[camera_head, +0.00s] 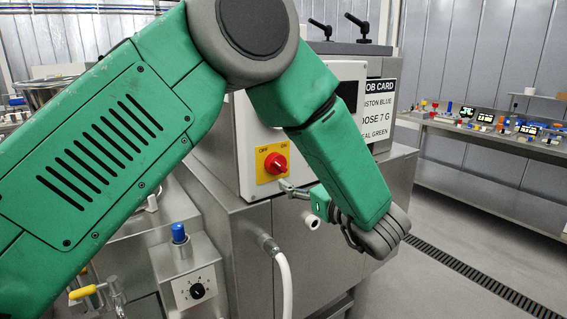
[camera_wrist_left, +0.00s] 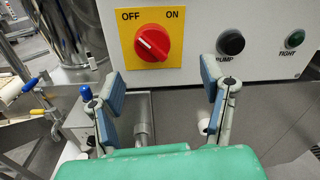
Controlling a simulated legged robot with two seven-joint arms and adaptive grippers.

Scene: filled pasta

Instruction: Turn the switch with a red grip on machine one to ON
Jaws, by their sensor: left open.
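The switch with a red grip (camera_head: 276,163) sits on a yellow plate on the front of a white control box, with OFF at the upper left and ON at the upper right. In the left wrist view the red grip (camera_wrist_left: 152,43) has a white line slanting to the upper left, towards OFF. My left gripper (camera_head: 290,188) is just below and in front of the plate. In the left wrist view its two fingers (camera_wrist_left: 160,88) are spread apart with nothing between them, below the red grip and not touching it. My right gripper is out of view.
A blue-topped knob (camera_head: 179,233) and a white hose (camera_head: 284,275) are below. My left arm hides part of the box. A bench (camera_head: 490,135) stands far right.

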